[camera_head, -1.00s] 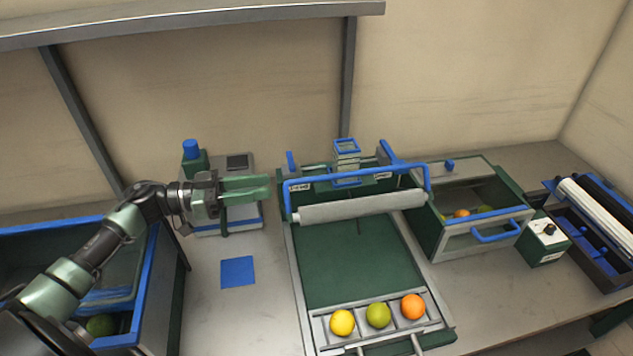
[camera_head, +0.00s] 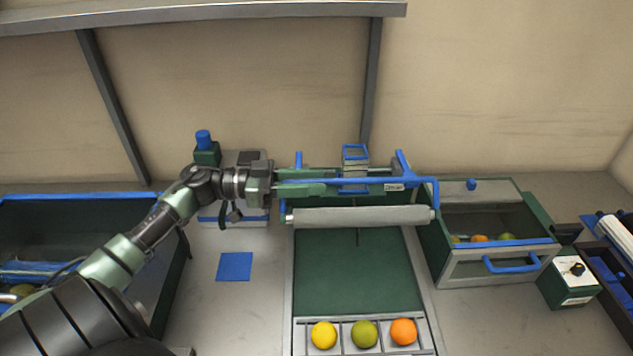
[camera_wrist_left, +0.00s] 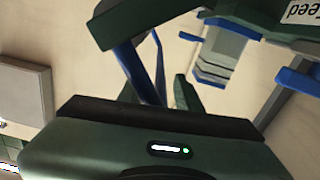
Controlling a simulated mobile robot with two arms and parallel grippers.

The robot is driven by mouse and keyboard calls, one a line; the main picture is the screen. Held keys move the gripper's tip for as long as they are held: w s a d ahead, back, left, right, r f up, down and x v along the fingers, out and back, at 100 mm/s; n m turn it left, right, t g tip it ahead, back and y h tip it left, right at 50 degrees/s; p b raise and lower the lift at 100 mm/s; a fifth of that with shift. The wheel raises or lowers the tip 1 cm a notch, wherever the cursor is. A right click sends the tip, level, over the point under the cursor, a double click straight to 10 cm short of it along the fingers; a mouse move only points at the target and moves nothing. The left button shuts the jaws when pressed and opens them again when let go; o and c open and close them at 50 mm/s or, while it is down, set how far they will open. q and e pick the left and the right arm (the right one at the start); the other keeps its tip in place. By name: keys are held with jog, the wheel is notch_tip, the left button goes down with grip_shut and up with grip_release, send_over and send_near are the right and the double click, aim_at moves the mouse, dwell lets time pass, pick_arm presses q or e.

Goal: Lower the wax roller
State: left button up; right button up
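The wax roller (camera_head: 362,217) is a pale grey cylinder lying across the back of the green bed (camera_head: 355,275). Its blue handle bar (camera_head: 400,181) runs level above and behind it; blue bars also show in the wrist view (camera_wrist_left: 140,65). My left gripper (camera_head: 325,181) reaches in from the left at the bar's left part, one green finger on each side of the bar in the head view. In the wrist view, a gap shows between the bar and one finger, so the gripper looks open around it. My right gripper is out of view.
A yellow (camera_head: 323,335), a green (camera_head: 364,334) and an orange fruit (camera_head: 403,331) sit in a tray at the front. A drawer box (camera_head: 497,266) stands right, a bin (camera_head: 178,265) left. A blue square (camera_head: 234,266) lies on the bench.

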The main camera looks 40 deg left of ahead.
pick_arm(q)
jog(key=shift+a, duration=0.1)
jog(key=c, duration=0.5)
jog(key=shift+s+r, duration=0.1)
jog(key=shift+s, duration=0.05)
grip_shut()
jog(key=shift+r, duration=0.1)
dwell(0.5)
